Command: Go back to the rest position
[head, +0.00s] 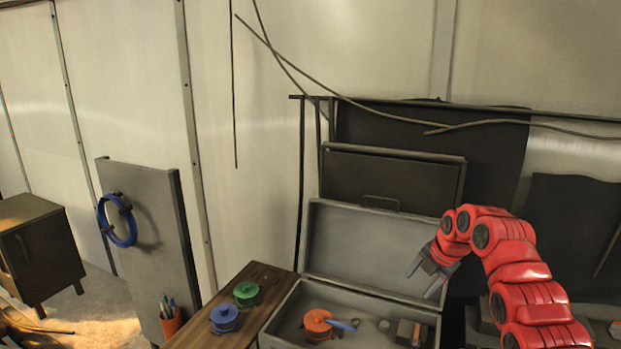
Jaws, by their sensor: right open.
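My right gripper (428,272) hangs on the red arm that comes in from the lower right. Its grey fingers are open and point down and to the left, with nothing seen between them. In the picture it lies in front of the right end of the raised lid of a grey case (360,250). My left gripper is not in view.
The open case holds an orange spool (318,322), a blue-handled item (345,325) and small parts. Green (246,292) and blue (225,318) spools stand on the wooden bench (262,283). A grey panel (150,220) holds a blue cable coil (118,240).

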